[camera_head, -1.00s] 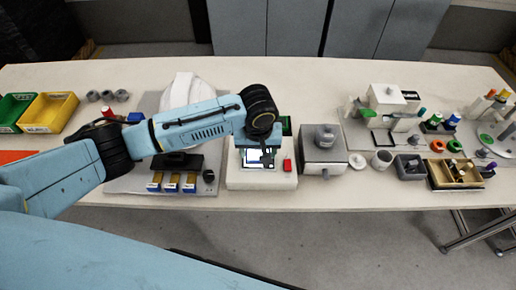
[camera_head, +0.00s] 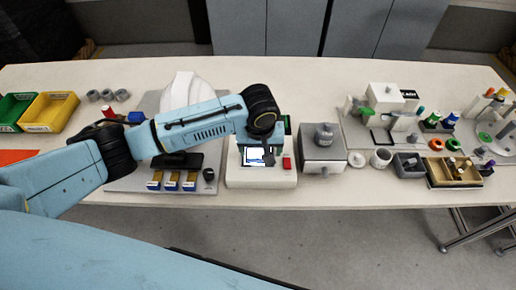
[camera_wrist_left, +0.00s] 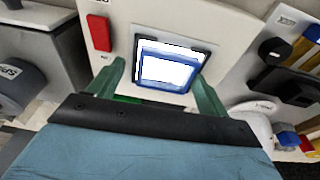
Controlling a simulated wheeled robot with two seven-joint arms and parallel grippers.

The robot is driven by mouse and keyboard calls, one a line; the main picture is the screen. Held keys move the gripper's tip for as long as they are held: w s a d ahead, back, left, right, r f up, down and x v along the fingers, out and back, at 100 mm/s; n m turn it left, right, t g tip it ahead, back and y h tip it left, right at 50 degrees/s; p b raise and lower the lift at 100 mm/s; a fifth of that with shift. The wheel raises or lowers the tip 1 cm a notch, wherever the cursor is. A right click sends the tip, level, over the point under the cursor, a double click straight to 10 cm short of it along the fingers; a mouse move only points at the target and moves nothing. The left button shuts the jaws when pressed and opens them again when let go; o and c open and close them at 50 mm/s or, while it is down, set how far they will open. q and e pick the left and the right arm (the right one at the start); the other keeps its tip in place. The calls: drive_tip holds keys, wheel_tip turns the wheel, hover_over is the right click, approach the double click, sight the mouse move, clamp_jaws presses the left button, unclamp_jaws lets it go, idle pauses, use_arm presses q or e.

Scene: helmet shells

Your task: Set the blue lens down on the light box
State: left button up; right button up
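The light box (camera_head: 258,180) is a white unit at the table's front middle, with a lit white window and a red button (camera_head: 287,163). In the left wrist view, the blue lens (camera_wrist_left: 164,84) shows as a blue-rimmed, see-through pane over the lit window of the light box (camera_wrist_left: 150,16). It looks flat on or very close to the window; any small gap cannot be told. My left gripper (camera_wrist_left: 158,84) has its two green fingers apart, one on each side of the lens, with a visible gap at the left finger. In the head view my left gripper (camera_head: 264,154) hides part of the window.
A grey box with a round knob (camera_head: 324,150) stands right of the light box. A white helmet shell (camera_head: 186,88) and several blue-and-yellow blocks (camera_head: 172,181) are to the left. Yellow (camera_head: 48,112) and green bins sit far left. Fixtures crowd the right side.

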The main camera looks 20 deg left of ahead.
use_arm(q)
drive_tip(key=shift+o, duration=0.5)
drive_tip(key=shift+s+a+f, duration=0.15)
drive_tip(key=shift+s+f, duration=0.05)
drive_tip(key=shift+f, duration=0.25)
drive_tip(key=shift+s+a+f, duration=0.15)
drive_tip(key=shift+s+f, duration=0.05)
drive_tip(key=shift+f, duration=0.25)
drive_tip(key=shift+a, duration=0.2)
drive_tip(key=shift+r+g, duration=0.3)
drive_tip(key=shift+r, duration=0.25)
wheel_tip(320, 180, up, 14)
drive_tip(key=s+d+p, duration=0.1)
drive_tip(key=p, duration=0.1)
drive_tip(key=shift+s+d+p, duration=0.2)
drive_tip(key=shift+d+p, duration=0.05)
drive_tip(key=shift+p, duration=0.05)
drive_tip(key=shift+s+f, duration=0.1)
drive_tip(key=shift+f, duration=0.05)
